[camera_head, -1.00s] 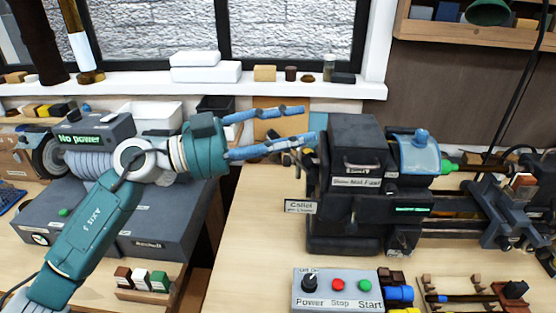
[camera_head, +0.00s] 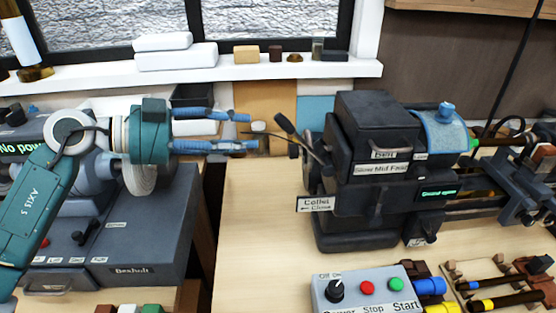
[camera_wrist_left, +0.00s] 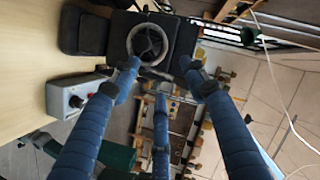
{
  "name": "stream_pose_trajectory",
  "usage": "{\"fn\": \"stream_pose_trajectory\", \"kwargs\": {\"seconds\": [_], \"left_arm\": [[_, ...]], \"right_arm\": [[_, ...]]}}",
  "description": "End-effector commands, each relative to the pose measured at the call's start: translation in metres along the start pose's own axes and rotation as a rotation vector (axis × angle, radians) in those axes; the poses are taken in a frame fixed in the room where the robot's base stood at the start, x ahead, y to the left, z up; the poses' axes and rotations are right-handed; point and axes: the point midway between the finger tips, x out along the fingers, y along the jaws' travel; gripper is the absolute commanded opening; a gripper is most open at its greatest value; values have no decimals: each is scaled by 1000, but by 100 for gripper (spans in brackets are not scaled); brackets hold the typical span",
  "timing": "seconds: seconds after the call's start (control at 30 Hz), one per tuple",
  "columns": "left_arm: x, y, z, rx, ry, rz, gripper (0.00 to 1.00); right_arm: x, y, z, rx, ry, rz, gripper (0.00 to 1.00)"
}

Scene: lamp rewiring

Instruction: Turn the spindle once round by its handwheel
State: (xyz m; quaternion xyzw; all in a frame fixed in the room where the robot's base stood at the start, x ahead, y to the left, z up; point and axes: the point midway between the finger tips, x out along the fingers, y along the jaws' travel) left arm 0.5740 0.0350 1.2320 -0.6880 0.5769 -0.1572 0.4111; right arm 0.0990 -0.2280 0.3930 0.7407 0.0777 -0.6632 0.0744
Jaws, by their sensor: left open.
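The dark lathe headstock (camera_head: 375,165) stands on the bench right of centre in the head view. Its handwheel (camera_head: 309,152) is on the left end, edge-on, with a dark handle sticking out. In the left wrist view the handwheel (camera_wrist_left: 150,42) faces the camera as a grey spoked ring. My left gripper (camera_head: 255,132) is open and empty, with its blue fingers pointing right at the wheel. A gap shows between the fingertips and the wheel. In the wrist view the left gripper (camera_wrist_left: 160,72) has its fingers spread below the ring. My right gripper is out of view.
A control box (camera_head: 365,290) with power knob, stop and start buttons stands in front of the lathe. A "Collet Close" label (camera_head: 316,204) sticks out below the wheel. A grey machine (camera_head: 140,230) stands left. The bench between (camera_head: 255,225) is clear.

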Motion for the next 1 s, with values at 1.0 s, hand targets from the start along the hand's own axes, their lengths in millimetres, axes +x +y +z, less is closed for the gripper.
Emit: {"fn": "stream_pose_trajectory", "kwargs": {"seconds": [1.0], "left_arm": [[111, 24, 20, -1, 2, -1, 44]], "right_arm": [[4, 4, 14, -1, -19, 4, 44]]}}
